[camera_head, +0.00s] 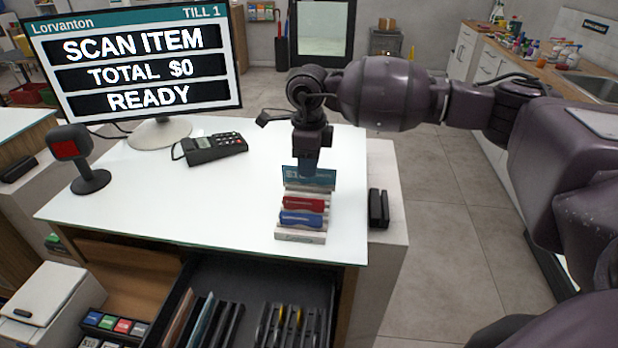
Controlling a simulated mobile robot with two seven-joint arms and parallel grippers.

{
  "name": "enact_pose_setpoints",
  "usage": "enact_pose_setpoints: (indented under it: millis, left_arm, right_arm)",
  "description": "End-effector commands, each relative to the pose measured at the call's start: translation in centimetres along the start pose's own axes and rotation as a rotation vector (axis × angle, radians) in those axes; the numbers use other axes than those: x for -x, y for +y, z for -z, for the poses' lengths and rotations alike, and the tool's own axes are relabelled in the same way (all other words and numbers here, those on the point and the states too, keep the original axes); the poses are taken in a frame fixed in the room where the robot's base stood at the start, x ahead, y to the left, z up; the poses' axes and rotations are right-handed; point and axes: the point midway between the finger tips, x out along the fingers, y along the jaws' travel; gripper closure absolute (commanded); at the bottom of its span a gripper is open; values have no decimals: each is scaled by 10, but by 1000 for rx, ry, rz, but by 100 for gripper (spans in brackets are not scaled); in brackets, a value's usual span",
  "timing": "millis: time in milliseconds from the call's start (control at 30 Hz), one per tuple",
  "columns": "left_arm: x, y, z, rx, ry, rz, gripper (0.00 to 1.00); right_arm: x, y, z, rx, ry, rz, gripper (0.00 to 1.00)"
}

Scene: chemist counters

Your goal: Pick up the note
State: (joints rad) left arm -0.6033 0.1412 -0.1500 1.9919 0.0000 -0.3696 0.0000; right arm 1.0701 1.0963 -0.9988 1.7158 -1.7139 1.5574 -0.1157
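My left gripper is not in view.
The rack (300,237) also holds a red item (303,205) and a blue item (301,218). A card terminal (214,148), a scanner (75,160) and a till screen (135,62) stand to the left. Below is an open drawer (262,275) with several slotted items. The counter's middle is clear.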

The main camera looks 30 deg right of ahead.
Motion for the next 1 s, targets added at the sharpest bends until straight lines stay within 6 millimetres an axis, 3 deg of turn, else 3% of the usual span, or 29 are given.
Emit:
enact_pose_setpoints:
  millis: [200,467,700,1000]
  left_arm:
    - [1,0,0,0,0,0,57]
    - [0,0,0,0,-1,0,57]
    - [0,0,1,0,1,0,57]
    - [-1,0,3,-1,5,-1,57]
  right_arm:
    - [-29,1,0,-1,1,-1,68]
    - [-33,1,0,-1,0,1,68]
    - [-33,1,0,-1,0,1,100]
    - [-33,1,0,-1,0,1,100]
